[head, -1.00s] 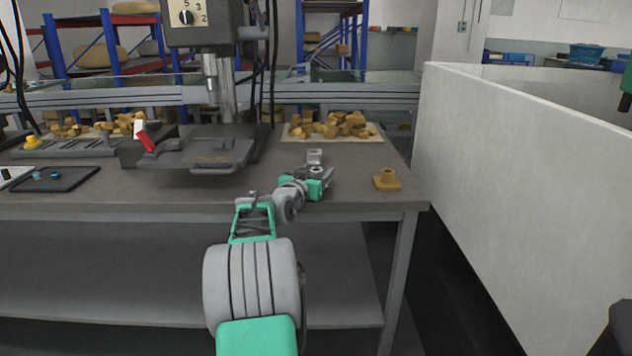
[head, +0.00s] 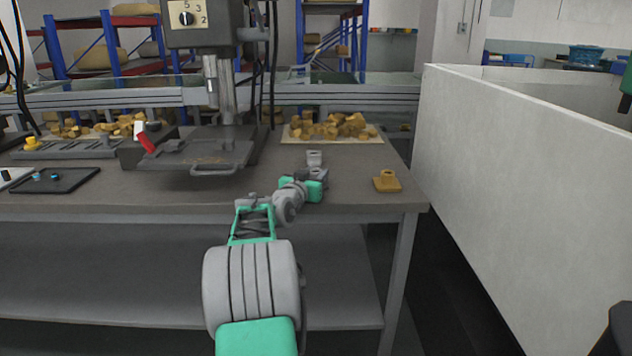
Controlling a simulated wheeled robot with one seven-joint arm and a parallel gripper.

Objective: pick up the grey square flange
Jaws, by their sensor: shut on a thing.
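My gripper (head: 319,174) is over the right part of the grey workbench, low near its top. Its dark grey jaws are shut on a small grey piece, taken as the grey square flange; the jaws and wrist hide nearly all of it. Just beyond the jaws, a lighter grey small part (head: 314,158) stands on the bench, apart from or just behind the gripper. I cannot tell whether the held piece is clear of the bench top.
A tan flange (head: 387,182) with a square base stands to the right near the bench edge. A board of brown chunks (head: 334,130) lies behind. A drill press table (head: 200,155) stands left, with a black tray (head: 58,180) farther left. A white-walled tank (head: 500,180) is at the right.

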